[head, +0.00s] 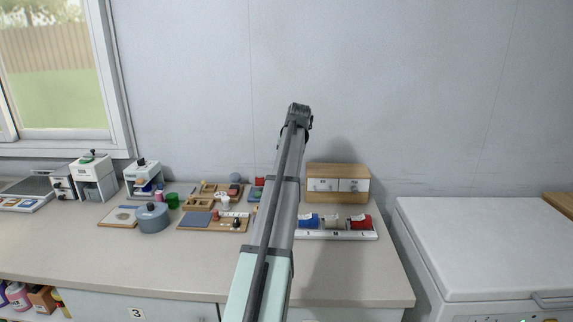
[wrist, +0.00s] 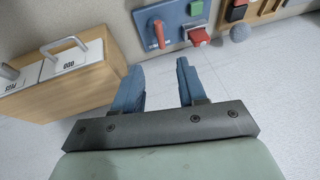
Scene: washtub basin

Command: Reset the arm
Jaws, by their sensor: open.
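My gripper (wrist: 158,80) shows in the wrist view with its two blue fingers apart and nothing between them. The fingers point toward the counter and the pale wall, near a wooden drawer box (wrist: 95,80) on the left. In the head view my arm reaches up and away over the counter, and its far end is raised in front of the wall. The fingers are hidden there. The wooden box with two white drawers (head: 338,183) stands just right of the arm.
A white tray (head: 337,236) with blue, pale and red items labelled S, M and L lies on the counter (head: 180,270). Left of the arm are wooden boards, a blue-grey pot (head: 152,218) and small machines (head: 95,178). A white chest (head: 480,245) stands at right. A blue panel (wrist: 172,22) is near the fingers.

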